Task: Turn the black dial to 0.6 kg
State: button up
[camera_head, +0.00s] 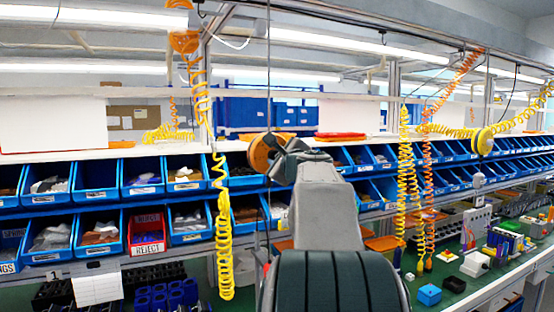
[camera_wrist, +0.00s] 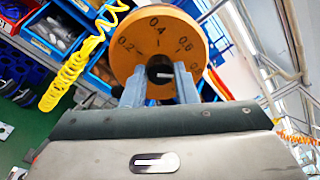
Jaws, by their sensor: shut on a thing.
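The orange round scale (camera_wrist: 160,22) fills the top middle of the wrist view. It carries the marks 0.2, 0.4 and 0.6 from left to right, and part of a further mark is cut by a finger. The black dial (camera_wrist: 157,62) sits at its centre with a short white line, which lies nearly level; I cannot tell which mark it points to. My gripper (camera_wrist: 159,80) has its two grey fingers on either side of the dial, shut on it. In the head view the orange scale (camera_head: 261,153) shows left of my gripper (camera_head: 285,160), and the dial is hidden.
Rows of blue bins (camera_head: 143,176) stand behind, with a red REJECT bin (camera_head: 147,235) at left. Yellow coiled hoses (camera_head: 223,235) hang close to the left of the scale and further right (camera_head: 404,165). A green bench (camera_head: 455,285) with several small items is at lower right.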

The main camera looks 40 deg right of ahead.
jog(key=shift+f+n+b, duration=0.3)
jog(key=shift+n+b, duration=0.8)
jog(key=shift+b, duration=0.65)
jog(key=n+b, duration=0.7)
jog(key=shift+r+t+b, duration=0.15)
jog(key=shift+t+b, duration=0.15)
jog(key=shift+b, duration=0.05)
jog(key=shift+r+n, duration=0.1)
jog(key=shift+n, duration=0.3)
jog(key=o, duration=1)
jog(key=b+v, duration=0.4)
jog(key=v, duration=0.9)
jog(key=shift+s, duration=0.45)
